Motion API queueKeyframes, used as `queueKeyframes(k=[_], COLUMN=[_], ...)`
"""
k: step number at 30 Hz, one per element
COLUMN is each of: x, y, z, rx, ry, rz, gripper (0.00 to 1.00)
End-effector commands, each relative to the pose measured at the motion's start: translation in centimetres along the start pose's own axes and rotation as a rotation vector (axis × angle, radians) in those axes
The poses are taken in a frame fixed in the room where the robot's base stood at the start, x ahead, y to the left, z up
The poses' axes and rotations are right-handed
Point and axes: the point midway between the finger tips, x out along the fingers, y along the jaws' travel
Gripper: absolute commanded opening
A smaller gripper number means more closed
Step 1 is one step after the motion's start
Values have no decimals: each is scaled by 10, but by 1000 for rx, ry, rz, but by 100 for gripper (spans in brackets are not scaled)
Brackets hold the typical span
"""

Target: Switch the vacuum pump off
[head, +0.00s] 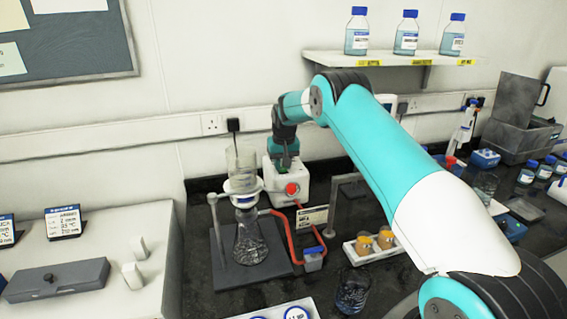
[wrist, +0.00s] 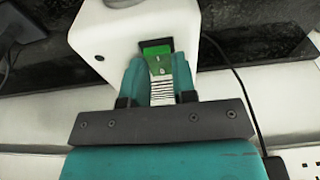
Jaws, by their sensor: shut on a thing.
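The vacuum pump is a white box (head: 304,186) with a red round part on its front, standing at the back of the dark bench. It also shows in the wrist view (wrist: 105,30). Its rocker switch (wrist: 156,49) is green, in a dark frame, with small pale marks; its upper part looks bright green. My gripper (wrist: 158,72) points at the switch, with its teal fingers close on either side of the rocker's lower part. The fingers look closed on the switch, and they hide part of it. In the head view, my gripper (head: 285,162) is at the pump's top.
A clamped flask (head: 250,243) with a glass funnel stands left of the pump, joined by red tubing (head: 290,235). A tray with orange-capped jars (head: 364,244) is to the right. A bottle shelf (head: 385,57) hangs above. A black cable (wrist: 235,85) runs beside the pump.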

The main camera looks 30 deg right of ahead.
Motion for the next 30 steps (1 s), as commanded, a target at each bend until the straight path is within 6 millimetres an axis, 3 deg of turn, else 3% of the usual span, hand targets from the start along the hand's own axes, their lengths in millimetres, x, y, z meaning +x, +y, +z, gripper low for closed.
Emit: queueKeyframes(k=[15,16,19,30], x=[0,0,0,-5], y=[1,1,1,0], z=[-1,-1,-1,-2], rx=[1,1,1,0], ry=[-63,-63,-63,-61], rz=[0,0,0,0], gripper=[2,30,51,51])
